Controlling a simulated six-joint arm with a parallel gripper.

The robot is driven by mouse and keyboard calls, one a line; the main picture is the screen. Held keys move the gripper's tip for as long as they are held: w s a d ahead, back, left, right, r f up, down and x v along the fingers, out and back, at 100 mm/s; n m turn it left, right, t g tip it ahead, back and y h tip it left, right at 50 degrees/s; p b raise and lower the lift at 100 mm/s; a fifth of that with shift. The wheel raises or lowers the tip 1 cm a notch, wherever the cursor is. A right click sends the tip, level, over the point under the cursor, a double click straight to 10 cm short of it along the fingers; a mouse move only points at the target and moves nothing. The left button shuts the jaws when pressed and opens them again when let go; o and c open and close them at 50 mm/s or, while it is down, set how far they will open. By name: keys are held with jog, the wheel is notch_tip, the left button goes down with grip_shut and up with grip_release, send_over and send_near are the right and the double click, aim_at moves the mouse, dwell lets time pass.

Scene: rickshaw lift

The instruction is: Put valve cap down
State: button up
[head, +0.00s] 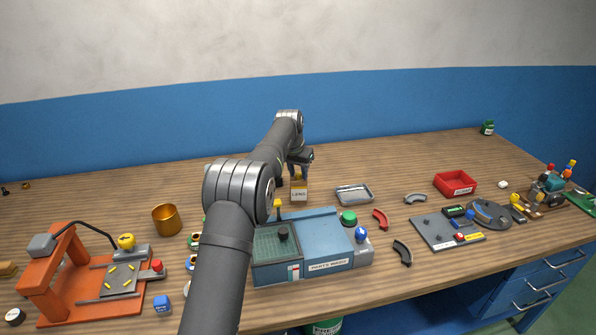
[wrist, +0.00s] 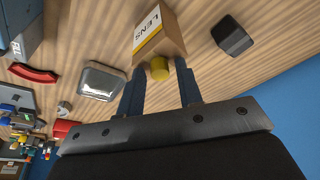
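A small yellow cylinder, which looks like the valve cap (wrist: 159,70), shows in the wrist view between the fingertips of my gripper (wrist: 160,66). The fingers stand apart, with a gap on each side of the yellow piece, so my gripper looks open. The cap is close against a cardboard box marked LENS (wrist: 153,36); I cannot tell whether it rests on the box or beside it. In the head view, my gripper (head: 301,166) is low over the far middle of the table, just behind the LENS box (head: 299,194). My arm hides part of that area.
A blue parts-wash station (head: 325,258) stands in front of the box. A metal tray (head: 354,195) and a red bin (head: 455,184) lie to the right. A dark block (wrist: 232,36) is near the gripper. A copper cup (head: 166,219) stands left.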

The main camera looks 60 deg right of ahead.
aim_at(298, 174)
jog(key=shift+o, duration=0.2)
jog(key=shift+r, duration=0.1)
jog(key=v, duration=1.2)
jog(key=x, duration=1.2)
jog(key=shift+f, duration=0.25)
notch_tip(298, 174, up, 3)
jog(key=shift+f, duration=0.15)
jog(key=shift+r, duration=0.65)
jog(key=shift+f, duration=0.1)
